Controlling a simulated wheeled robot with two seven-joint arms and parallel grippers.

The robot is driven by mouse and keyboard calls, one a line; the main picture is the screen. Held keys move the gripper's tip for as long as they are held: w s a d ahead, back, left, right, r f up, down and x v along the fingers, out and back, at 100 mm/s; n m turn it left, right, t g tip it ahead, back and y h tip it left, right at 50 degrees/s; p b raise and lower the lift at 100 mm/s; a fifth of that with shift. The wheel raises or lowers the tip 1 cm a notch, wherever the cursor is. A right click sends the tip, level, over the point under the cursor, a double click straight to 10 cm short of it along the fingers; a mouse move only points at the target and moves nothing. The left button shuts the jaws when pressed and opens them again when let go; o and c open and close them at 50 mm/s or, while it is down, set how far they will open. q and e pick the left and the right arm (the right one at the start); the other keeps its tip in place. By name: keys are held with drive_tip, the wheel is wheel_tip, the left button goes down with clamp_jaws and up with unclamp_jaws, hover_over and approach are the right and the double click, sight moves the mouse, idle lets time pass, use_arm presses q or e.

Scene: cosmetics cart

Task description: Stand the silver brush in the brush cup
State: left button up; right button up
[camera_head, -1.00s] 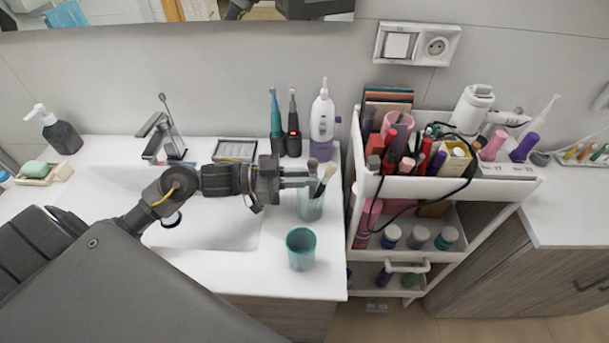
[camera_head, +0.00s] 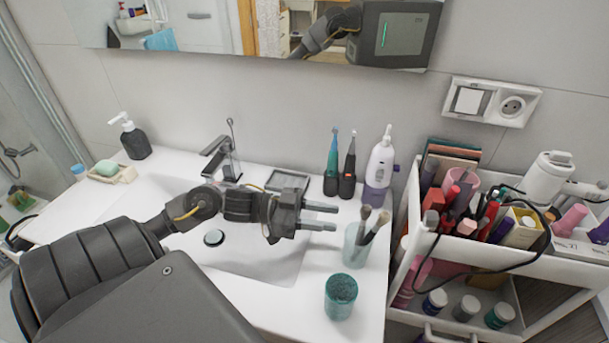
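The clear glass brush cup (camera_head: 355,250) stands on the white counter near its right end. Brushes stand in it with their heads up: one has a dark head (camera_head: 364,213), another (camera_head: 379,222) leans right with a paler head. Their handles are blurred behind the glass, and I cannot tell for sure which is the silver brush. My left gripper (camera_head: 330,217) is just left of the cup. Its two fingers are apart with nothing between them, pointing at the cup without visibly touching it. My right gripper is out of view.
A teal tumbler (camera_head: 341,300) stands in front of the brush cup. Electric toothbrushes (camera_head: 347,175) and a white oral irrigator (camera_head: 380,165) stand behind. The sink (camera_head: 250,255) lies under my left arm. A crowded cart (camera_head: 478,252) stands right of the counter.

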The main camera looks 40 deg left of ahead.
use_arm(q)
drive_tip(key=shift+b+v, duration=0.4)
drive_tip(key=shift+v, duration=2.35)
